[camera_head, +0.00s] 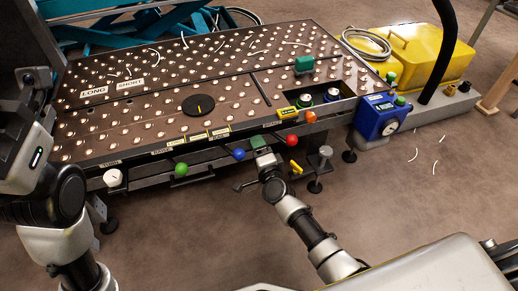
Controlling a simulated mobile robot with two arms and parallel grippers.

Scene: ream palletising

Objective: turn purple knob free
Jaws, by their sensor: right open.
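I cannot make out a purple knob in the head view. Along the table's front edge are a white dial (113,178), a green ball knob (181,170), a blue ball knob (239,154), a red ball knob (292,140) and an orange one (310,117). My right gripper (264,159) is open at the front edge, between the blue and red knobs. It covers part of the edge there, and whatever is behind it is hidden. I see nothing held in it. My left arm shows at the left, but its gripper is out of view.
A blue box (380,116) and a yellow case (425,55) stand at right.

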